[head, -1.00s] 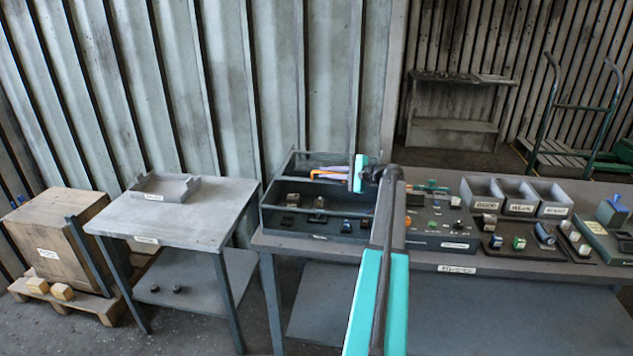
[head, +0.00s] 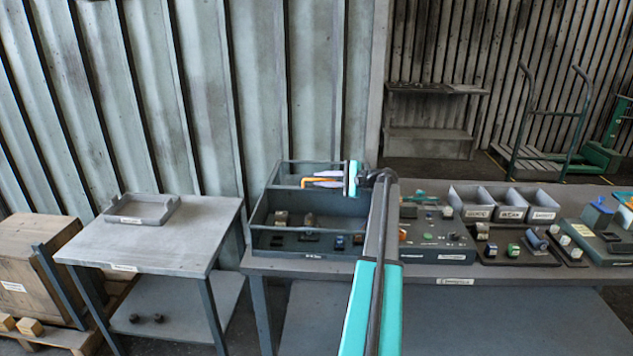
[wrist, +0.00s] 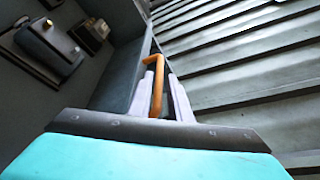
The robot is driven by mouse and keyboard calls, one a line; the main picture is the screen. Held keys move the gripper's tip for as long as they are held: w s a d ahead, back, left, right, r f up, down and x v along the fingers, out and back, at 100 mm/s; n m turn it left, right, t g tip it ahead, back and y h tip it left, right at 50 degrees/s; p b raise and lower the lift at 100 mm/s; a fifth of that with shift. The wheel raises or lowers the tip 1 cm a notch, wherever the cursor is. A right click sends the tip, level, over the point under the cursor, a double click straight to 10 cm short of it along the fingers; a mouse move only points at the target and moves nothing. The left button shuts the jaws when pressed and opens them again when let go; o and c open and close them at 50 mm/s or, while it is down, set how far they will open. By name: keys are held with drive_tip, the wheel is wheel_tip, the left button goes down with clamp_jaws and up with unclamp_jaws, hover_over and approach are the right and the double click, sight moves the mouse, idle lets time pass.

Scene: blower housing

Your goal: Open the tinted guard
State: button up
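My gripper (head: 318,180) is over the back of the open grey tray (head: 262,236) at the left end of the long bench. Its pale fingers are closed on an orange bent rod (wrist: 154,78), with one finger on each side. The rod's hooked end (head: 304,182) sticks out beyond the fingertips, in front of the tray's back wall. I cannot make out a tinted guard in either view. My arm hides the middle of the bench.
Small parts (head: 307,221) stand in the tray. To the right are a grey panel (head: 455,257) with small fittings, labelled bins (head: 513,213) and more fixtures. A side table (head: 90,247) with a shallow tray (head: 122,219) stands left. A corrugated wall is close behind.

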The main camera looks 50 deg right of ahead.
drive_tip(key=shift+a, duration=0.15)
drive_tip(key=shift+w+a, duration=0.2)
drive_tip(key=shift+w, duration=0.1)
drive_tip(key=b+v, duration=0.4)
drive_tip(key=v, duration=1)
drive_tip(key=shift+d, duration=0.2)
drive_tip(key=shift+r, duration=0.2)
